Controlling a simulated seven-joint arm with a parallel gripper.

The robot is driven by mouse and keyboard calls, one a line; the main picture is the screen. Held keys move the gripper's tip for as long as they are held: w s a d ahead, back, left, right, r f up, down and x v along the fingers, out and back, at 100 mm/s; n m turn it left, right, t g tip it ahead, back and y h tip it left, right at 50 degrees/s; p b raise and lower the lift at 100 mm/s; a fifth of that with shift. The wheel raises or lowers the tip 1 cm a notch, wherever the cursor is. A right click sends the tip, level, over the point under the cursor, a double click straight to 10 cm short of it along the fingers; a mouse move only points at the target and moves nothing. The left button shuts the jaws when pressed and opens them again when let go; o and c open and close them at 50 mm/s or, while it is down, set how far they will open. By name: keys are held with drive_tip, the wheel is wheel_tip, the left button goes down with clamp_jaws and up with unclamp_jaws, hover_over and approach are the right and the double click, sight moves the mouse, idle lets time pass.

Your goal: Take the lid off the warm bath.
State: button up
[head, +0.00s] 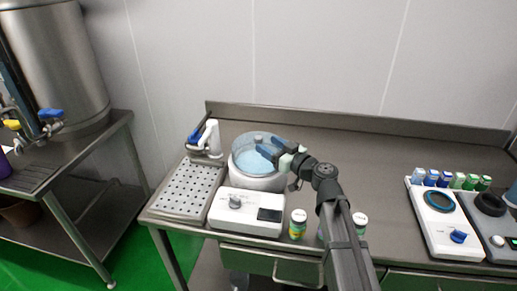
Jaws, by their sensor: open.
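The warm bath (257,183) is a round white vessel on the steel table, joined to a white control box (240,208) with a knob and a dark display. A clear, bluish round lid (244,149) appears to sit on top of it; a small pale shape near its middle may be its handle. My gripper (268,150) has blue fingers and is over the right part of the lid, reaching in from the right. It is open. Whether the fingers touch the lid or its handle cannot be told, and they hide part of the lid.
A perforated tray (187,190) and a white-and-blue device (207,138) stand left of the bath. Small jars (298,223) stand at the front, partly behind my arm. A white instrument (443,222) and several coloured vials (458,180) are at right. The table behind my arm is clear.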

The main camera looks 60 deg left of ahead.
sight(262, 139)
drive_tip(key=a, duration=0.4)
drive_tip(key=shift+s+a+r, duration=0.1)
drive_tip(key=shift+s+a, duration=0.05)
drive_tip(key=shift+a, duration=0.15)
clamp_jaws()
idle(0.3)
